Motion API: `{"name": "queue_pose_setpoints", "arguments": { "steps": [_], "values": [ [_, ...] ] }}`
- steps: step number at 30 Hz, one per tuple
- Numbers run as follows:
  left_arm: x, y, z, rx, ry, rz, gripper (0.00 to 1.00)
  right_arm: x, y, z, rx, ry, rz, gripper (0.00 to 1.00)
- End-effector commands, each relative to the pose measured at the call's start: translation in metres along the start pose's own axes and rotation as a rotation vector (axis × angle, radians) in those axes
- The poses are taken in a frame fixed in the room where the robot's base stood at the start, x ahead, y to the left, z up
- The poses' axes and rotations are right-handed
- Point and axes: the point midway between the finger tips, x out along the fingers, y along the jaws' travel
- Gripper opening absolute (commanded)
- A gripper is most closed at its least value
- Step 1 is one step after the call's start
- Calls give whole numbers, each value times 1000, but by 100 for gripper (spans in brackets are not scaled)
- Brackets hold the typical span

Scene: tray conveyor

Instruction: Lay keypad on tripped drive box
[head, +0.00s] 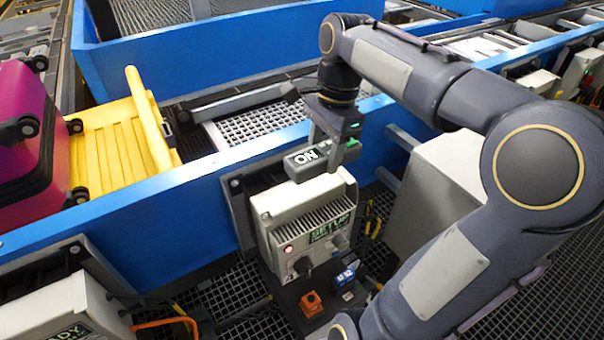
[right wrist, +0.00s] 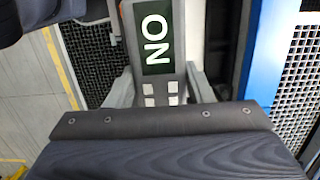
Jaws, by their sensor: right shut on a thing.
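The keypad (head: 303,160) is a grey slab with a dark display reading ON; it also shows in the right wrist view (right wrist: 154,75), with several small pale buttons near its gripped end. My right gripper (head: 341,152) is shut on that end. The drive box (head: 302,212) is a pale grey finned box with a lit red lamp and a small green-lettered display on its front. The keypad is directly over the box's top, roughly level; I cannot tell whether they touch. My left gripper is out of view.
The box is mounted by the blue conveyor wall (head: 190,225). A yellow tray (head: 115,150) and a magenta suitcase (head: 22,130) sit on the conveyor. An orange button (head: 311,303) and a blue block (head: 345,276) are below the box. Another pale box (head: 60,315) is at lower left.

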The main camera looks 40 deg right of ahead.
Motion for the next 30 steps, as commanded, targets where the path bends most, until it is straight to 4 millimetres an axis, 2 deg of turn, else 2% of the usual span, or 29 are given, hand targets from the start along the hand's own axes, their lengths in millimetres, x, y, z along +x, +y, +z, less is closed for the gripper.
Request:
{"name": "queue_pose_setpoints", "arguments": {
  "steps": [1, 4, 14, 18, 21, 30],
  "values": [
    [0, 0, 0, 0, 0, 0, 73, 13, -6, 3, -1, -2, 7, 18],
    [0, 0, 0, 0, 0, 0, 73, 31, -18, 8, -1, -1, 6, 18],
    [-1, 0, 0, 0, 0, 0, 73, 60, -38, 16, 0, -1, 3, 18],
    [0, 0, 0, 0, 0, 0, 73, 82, -38, 13, 3, 0, 3, 18],
    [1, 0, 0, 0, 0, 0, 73, 90, -38, 12, 2, 0, 1, 18],
    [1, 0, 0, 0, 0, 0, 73, 91, -38, 12, 1, 0, 0, 18]
  ]
}}
